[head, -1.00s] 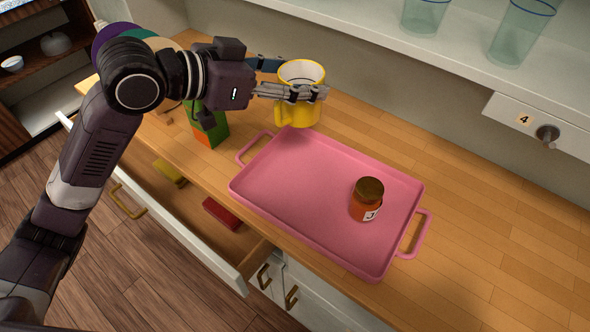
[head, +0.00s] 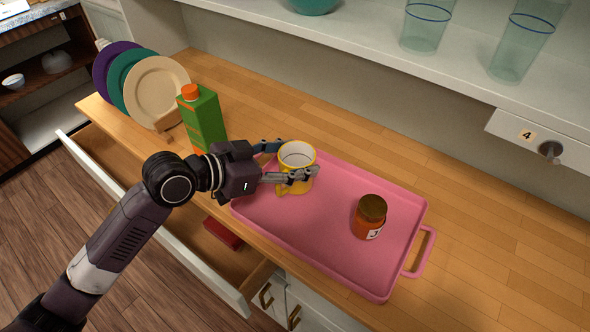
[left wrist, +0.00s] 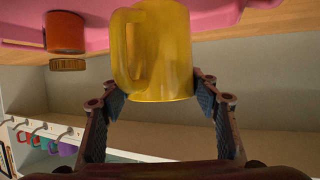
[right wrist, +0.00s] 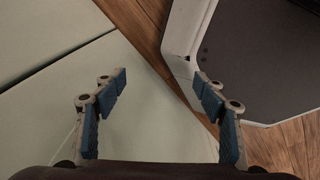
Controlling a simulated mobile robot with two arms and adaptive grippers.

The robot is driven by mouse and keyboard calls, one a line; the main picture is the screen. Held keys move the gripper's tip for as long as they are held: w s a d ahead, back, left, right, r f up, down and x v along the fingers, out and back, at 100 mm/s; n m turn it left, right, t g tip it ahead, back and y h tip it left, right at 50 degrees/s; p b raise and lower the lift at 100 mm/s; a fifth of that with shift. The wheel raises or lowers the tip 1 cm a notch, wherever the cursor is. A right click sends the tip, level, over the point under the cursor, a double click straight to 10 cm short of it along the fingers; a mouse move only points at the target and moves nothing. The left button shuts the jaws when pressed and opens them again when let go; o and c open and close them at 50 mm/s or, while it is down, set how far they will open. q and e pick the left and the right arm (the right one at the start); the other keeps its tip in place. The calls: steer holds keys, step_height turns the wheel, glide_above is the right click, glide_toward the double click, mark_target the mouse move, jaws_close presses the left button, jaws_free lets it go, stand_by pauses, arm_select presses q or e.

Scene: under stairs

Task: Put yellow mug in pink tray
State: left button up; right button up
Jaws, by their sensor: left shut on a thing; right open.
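The yellow mug (head: 296,157) is upright at the left end of the pink tray (head: 330,255), inside its outline. My left gripper (head: 290,163) is shut on the mug, one finger on each side. In the left wrist view the mug (left wrist: 160,55) sits between the fingertips (left wrist: 160,95), against the pink tray (left wrist: 225,12); I cannot tell surely whether its base touches the tray floor. My right gripper (right wrist: 160,85) shows only in the right wrist view, open and empty.
An orange-brown jar (head: 370,217) stands in the tray's right part. A green carton (head: 203,118) and plates on a rack (head: 160,88) stand left of the tray. A shelf with glasses (head: 425,25) overhangs the back. An open drawer (head: 175,250) is below the counter.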

arm_select(q)
step_height(320, 180, down, 4)
arm_select(e)
steer(key=shift+a, duration=0.45)
arm_select(q)
steer(key=shift+f, duration=0.2)
steer(key=o, duration=1.7)
arm_select(e)
steer(key=shift+s+d, duration=0.2)
steer(key=shift+d, duration=0.2)
